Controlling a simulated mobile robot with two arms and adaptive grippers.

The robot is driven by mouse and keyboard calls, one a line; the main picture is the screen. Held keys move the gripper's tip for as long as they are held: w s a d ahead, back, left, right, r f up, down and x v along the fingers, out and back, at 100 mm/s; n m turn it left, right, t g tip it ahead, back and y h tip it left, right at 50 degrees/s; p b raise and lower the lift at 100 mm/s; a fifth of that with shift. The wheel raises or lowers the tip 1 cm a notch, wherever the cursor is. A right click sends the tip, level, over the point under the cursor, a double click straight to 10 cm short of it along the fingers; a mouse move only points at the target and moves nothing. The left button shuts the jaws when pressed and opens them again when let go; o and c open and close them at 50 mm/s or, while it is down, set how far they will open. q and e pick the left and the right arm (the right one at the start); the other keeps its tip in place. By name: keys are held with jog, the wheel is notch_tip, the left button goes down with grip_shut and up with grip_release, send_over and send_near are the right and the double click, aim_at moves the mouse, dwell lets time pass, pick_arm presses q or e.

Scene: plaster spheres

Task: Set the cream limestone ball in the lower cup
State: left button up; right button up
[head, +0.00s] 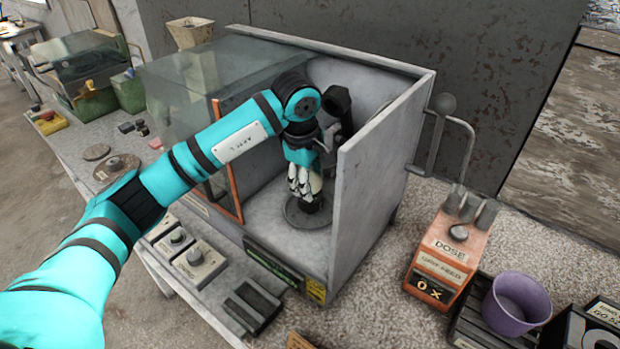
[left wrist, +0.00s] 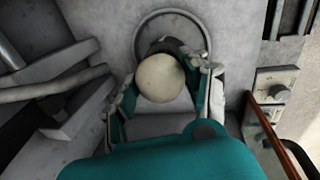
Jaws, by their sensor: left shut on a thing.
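My left gripper (head: 305,187) reaches down inside a grey open-fronted cabinet, its pale fingers pointing at the floor. In the left wrist view it is shut on a cream ball (left wrist: 160,78), with a finger on each side. In the head view the fingers hide the ball. Below the gripper, a dark round base (head: 299,219) lies on the cabinet floor with a dark piece standing on it. Its round rim (left wrist: 141,32) shows beyond the ball in the left wrist view. The ball and fingers cover much of that piece, so I cannot tell whether the ball touches it.
The cabinet's right wall (head: 375,185) stands close beside my gripper, and a glass pane (head: 195,80) is at the left. A bent handle (head: 455,125) sticks out at the right. Outside stand an orange DOSE box (head: 442,262) and a purple cup (head: 516,303).

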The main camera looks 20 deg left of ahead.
pick_arm(q)
jog(key=shift+f+b, duration=0.65)
jog(key=shift+f, duration=0.15)
jog(key=o, duration=1.2)
jog(key=shift+r, duration=0.1)
jog(key=shift+r+p, duration=1)
jog(key=shift+r, duration=0.95)
jog(key=shift+s+f, duration=0.1)
jog(key=shift+f, duration=0.05)
